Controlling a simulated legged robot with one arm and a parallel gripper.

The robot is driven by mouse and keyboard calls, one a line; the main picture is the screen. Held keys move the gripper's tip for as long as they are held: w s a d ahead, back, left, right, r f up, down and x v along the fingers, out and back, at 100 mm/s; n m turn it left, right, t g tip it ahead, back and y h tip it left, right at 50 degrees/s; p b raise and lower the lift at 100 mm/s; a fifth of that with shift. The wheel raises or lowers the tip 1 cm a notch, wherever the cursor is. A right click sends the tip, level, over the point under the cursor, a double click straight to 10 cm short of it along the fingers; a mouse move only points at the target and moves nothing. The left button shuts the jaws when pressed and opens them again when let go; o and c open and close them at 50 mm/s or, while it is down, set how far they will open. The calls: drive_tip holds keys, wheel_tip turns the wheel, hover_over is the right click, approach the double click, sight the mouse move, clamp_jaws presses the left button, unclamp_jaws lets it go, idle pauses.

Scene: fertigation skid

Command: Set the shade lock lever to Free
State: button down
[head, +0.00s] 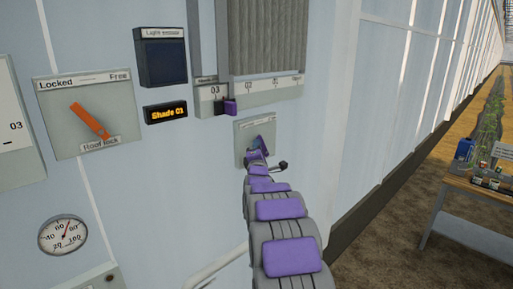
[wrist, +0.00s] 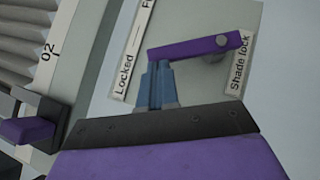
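The shade lock lever (wrist: 190,48) is a purple bar on a pale panel (wrist: 195,15), pivoting near the "Shade lock" label (wrist: 238,62). In the wrist view it slants toward the "Locked" label (wrist: 125,75); the other label is cut off after "F". My gripper (wrist: 158,68) has its two blue fingers side by side with almost no gap. Their tips are at the lever's free end, on its Locked side, apparently touching it; the lever does not appear to be between them. In the head view the panel (head: 241,131) is partly hidden behind my gripper (head: 258,146).
Left of it are an orange roof lock lever (head: 90,120), a "Shade 01" display (head: 165,112) and a gauge (head: 62,235). A purple-handled slider (head: 230,106) sits just above the panel, near 03. A table (head: 480,192) with bottles stands far right.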

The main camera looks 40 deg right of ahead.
drive_tip(key=d+r+m+g+y+p, duration=0.3)
drive_tip(key=d+m+p, duration=0.3)
drive_tip(key=p, duration=0.8)
drive_tip(key=shift+w+d+r+g, duration=0.15)
drive_tip(key=shift+w+d+g, duration=0.1)
drive_tip(key=shift+d+g, duration=0.4)
drive_tip(key=shift+a+r, duration=0.1)
drive_tip(key=shift+a, duration=0.05)
